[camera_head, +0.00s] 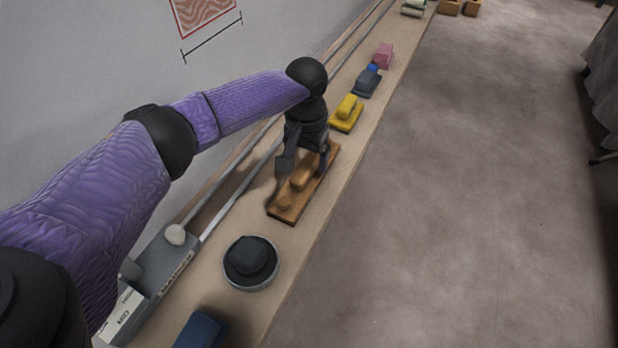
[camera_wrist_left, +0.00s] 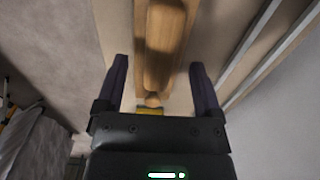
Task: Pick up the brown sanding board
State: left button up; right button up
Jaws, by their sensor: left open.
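The brown sanding board (camera_head: 287,207) lies flat on the long wooden bench, with a raised handle and a knob along its top. In the left wrist view the board (camera_wrist_left: 182,35) runs up the middle of the picture, its handle in the centre. My left gripper (camera_head: 304,163) is over the board, pointing down. In the left wrist view its two fingers (camera_wrist_left: 160,85) are spread, one on each side of the board's line, and hold nothing. The head view does not show clearly how far the fingertips are from the handle. My right gripper does not show.
On the bench (camera_head: 318,225), a yellow sander (camera_head: 346,115), a blue-grey one (camera_head: 367,82) and a pink block (camera_head: 384,55) stand beyond the board. A round dish with a black lump (camera_head: 251,262) and a dark blue object (camera_head: 201,330) are nearer. Metal rails run along the wall side.

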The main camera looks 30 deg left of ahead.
pick_arm(q)
notch_tip(320, 180, down, 3)
jog(key=shift+r+b, duration=0.1)
jog(key=shift+b, duration=0.3)
jog(key=shift+r, duration=0.2)
jog(key=shift+c, duration=0.6)
jog(key=c, duration=0.5)
grip_shut()
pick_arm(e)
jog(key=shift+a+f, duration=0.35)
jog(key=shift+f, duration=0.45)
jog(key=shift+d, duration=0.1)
